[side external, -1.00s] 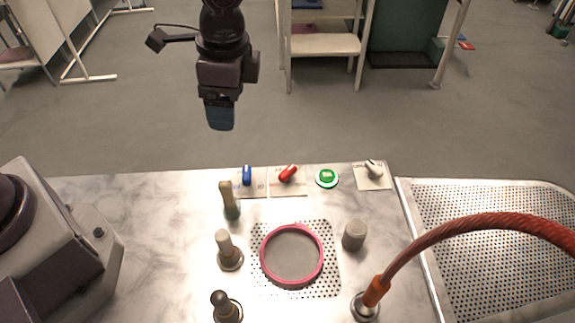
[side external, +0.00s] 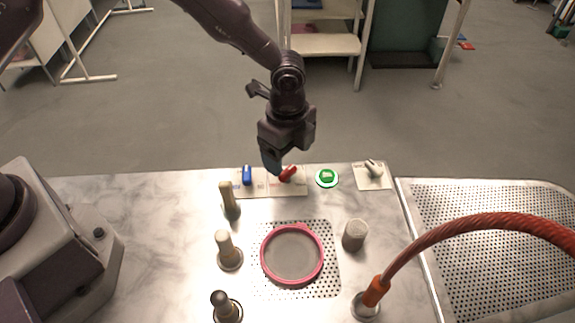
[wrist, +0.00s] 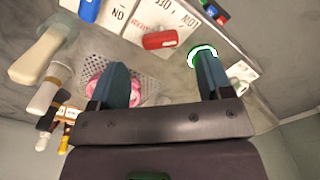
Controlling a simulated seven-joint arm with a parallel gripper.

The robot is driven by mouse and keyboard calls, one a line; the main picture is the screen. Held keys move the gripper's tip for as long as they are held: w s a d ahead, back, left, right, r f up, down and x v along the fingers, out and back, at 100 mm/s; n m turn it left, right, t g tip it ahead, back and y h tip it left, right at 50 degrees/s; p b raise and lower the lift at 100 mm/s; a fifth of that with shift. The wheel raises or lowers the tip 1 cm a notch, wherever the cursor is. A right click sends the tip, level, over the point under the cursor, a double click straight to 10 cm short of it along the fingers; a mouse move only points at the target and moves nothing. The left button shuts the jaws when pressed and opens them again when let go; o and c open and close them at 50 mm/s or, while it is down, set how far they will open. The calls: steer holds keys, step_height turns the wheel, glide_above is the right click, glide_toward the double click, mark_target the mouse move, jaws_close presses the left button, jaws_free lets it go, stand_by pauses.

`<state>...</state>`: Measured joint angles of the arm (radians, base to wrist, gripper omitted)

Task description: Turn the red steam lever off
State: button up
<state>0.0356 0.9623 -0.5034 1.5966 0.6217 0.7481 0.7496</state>
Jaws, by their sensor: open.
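The red steam lever (side external: 288,173) sits on a white labelled plate (side external: 289,188) at the table's back edge, slanting up to the right in the side view. In the wrist view the red lever (wrist: 160,39) lies across its plate, with partly readable ON and OFF lettering beside it. My gripper (side external: 272,168) is just left of and above the lever in the side view, and it hides part of the plate. In the wrist view my gripper (wrist: 160,75) is open and empty, its two blue fingers apart, with the lever beyond and between them. I cannot tell whether a finger touches it.
A blue lever (side external: 247,175) is close on the left, and a green button (side external: 327,177) on the right. A white-grey knob (side external: 374,167) stands further right. Several upright pegs (side external: 228,200), a pink-rimmed disc (side external: 292,254) and an orange hose (side external: 420,245) are in front.

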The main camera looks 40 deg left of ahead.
mark_target(288, 171)
steer(key=shift+f, duration=2.35)
steer(key=c, duration=0.9)
